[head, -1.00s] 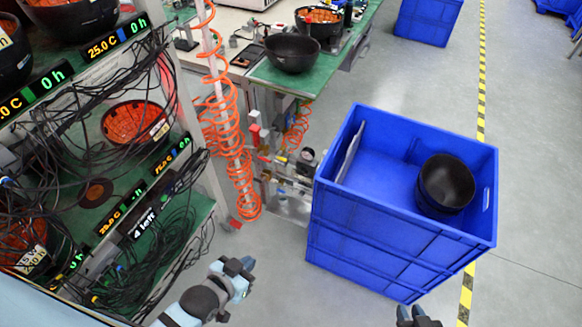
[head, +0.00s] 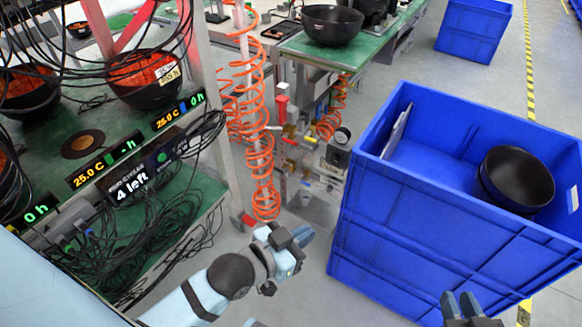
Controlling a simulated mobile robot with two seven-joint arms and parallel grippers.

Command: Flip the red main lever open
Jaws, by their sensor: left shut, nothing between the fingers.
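A red upright part (head: 282,104), which looks like the lever, is on the pipe assembly behind the orange coiled hose. A smaller red handle (head: 291,140) is just below it. I cannot tell for sure which is the main lever, or its exact position. My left gripper (head: 300,236) is shut and empty, below and in front of the assembly, clear of both red parts. My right gripper (head: 461,304) is at the bottom edge in front of the blue crate, and its finger gap is unclear.
The orange coiled hose (head: 262,150) hangs left of the assembly. A stacked blue crate (head: 430,235) with black bowls (head: 514,180) stands close on the right. A rack with cables and displays (head: 105,165) is on the left. A green bench (head: 350,55) is behind.

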